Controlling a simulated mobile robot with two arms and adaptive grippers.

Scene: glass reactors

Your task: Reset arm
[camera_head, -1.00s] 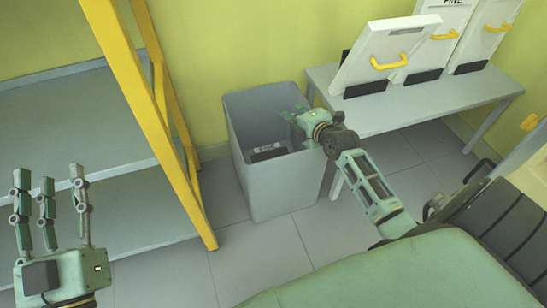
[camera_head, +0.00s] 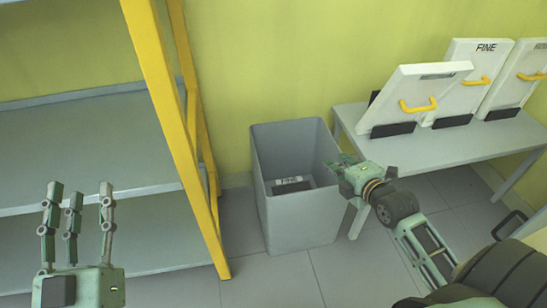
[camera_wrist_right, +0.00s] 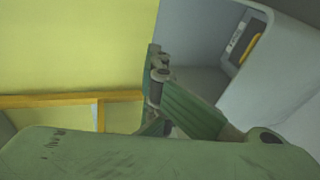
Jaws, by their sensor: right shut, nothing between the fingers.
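My right gripper (camera_head: 342,164) is at the right rim of a grey bin (camera_head: 305,227) in the head view. Its fingers are small there; in the right wrist view its green fingers (camera_wrist_right: 157,65) are together with nothing held. My left gripper (camera_head: 76,205) is at the lower left of the head view, in front of the shelf. Its fingers point up, spread apart and empty.
A panel with a light label (camera_head: 291,185) lies inside the bin. A grey table (camera_head: 440,145) at the right holds several white panels (camera_head: 425,90) with yellow handles. A shelf rack (camera_head: 90,150) with a yellow post (camera_head: 172,120) stands at the left.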

